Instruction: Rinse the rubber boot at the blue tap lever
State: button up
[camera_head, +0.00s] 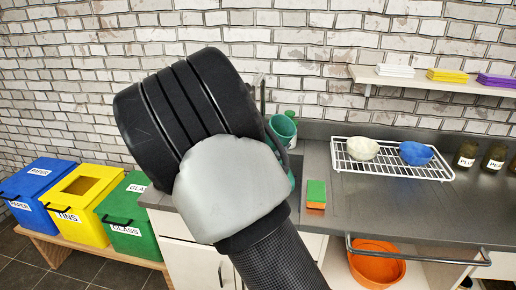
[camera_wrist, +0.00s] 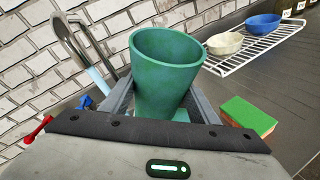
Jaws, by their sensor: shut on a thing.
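The rubber boot (camera_wrist: 165,62) is green, and its open top faces up in the wrist view. My gripper (camera_wrist: 162,90) is shut on it, with one finger on each side. The boot's lower part is hidden by my gripper. In the head view the boot (camera_head: 283,127) shows only in part behind my arm. The blue tap lever (camera_wrist: 86,102) is small and sits left of the boot in the wrist view. A red lever (camera_wrist: 38,129) is farther left. The curved metal tap (camera_wrist: 70,35) stands beside the boot, and a pale blue streak like running water shows below its spout.
A green and orange sponge (camera_head: 316,194) lies on the counter (camera_head: 380,210). A white rack (camera_head: 440,172) holds a white bowl (camera_head: 362,148) and a blue bowl (camera_head: 416,153). Brown bottles (camera_head: 466,155) stand at the right. Blue, yellow and green bins (camera_head: 85,205) are at the left.

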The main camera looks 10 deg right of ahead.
aim_at(284, 135)
dwell(0.4)
jog(key=shift+s+d+r+p, duration=0.15)
jog(key=shift+s+d+r, duration=0.25)
jog(key=shift+s+r, duration=0.35)
jog(key=shift+s+d+r+p, duration=0.2)
jog(key=shift+s+d+r, duration=0.15)
jog(key=shift+s+r, duration=0.35)
jog(key=shift+s+d+r+p, duration=0.15)
jog(key=shift+s+d+r, duration=0.25)
jog(key=shift+s+r, duration=0.3)
jog(key=shift+s+f, duration=0.1)
